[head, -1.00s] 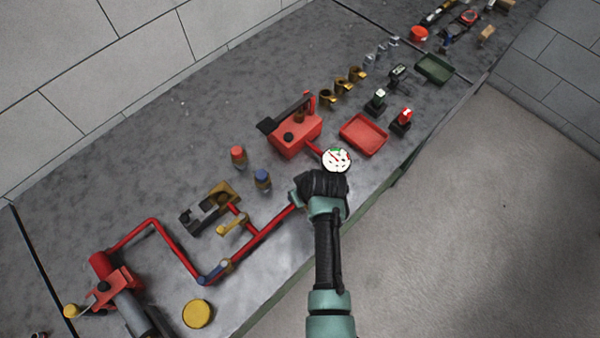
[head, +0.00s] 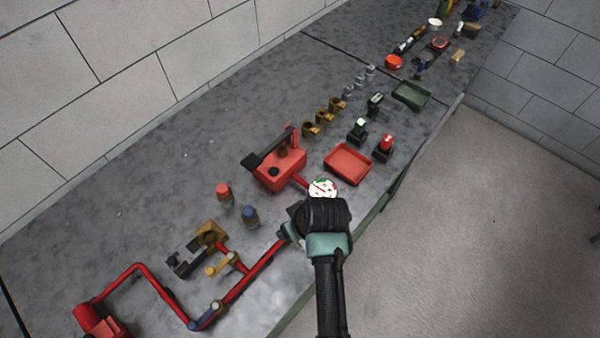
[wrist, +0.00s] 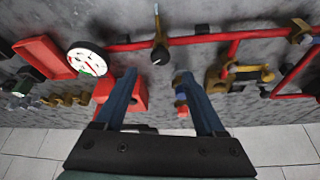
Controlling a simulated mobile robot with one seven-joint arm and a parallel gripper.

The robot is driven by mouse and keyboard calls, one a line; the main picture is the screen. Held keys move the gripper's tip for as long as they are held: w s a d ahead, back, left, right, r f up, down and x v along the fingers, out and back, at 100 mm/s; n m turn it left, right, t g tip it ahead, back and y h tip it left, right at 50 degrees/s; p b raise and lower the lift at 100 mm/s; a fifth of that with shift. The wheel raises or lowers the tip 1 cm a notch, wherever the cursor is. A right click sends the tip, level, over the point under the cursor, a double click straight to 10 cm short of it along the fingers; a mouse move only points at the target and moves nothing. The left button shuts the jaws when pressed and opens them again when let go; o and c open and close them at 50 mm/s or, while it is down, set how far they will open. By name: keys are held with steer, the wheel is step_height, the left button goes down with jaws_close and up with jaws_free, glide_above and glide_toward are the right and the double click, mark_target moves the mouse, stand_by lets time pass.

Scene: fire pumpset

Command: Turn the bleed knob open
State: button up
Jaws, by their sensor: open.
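In the wrist view, a small fitting with a brass stem and dark round end (wrist: 160,54), which looks like the bleed knob, sits on the red pipe (wrist: 205,39) beside the white-faced gauge (wrist: 87,59). My gripper (wrist: 157,74) is open and empty. Its two blue fingers point toward the pipe, and the knob shows in the gap between them, just beyond the tips. I cannot tell how deep the gap is. In the head view, my wrist hides the knob, and the gauge (head: 323,190) shows just past it.
A red pump box (head: 279,169) with a black lever and a red tray (head: 347,164) stand beyond the gauge. The bench's front edge and open floor (head: 480,230) are on the right.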

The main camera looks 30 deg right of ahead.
steer(key=v, duration=0.6)
steer(key=shift+b, duration=0.35)
steer(key=shift+r, duration=0.15)
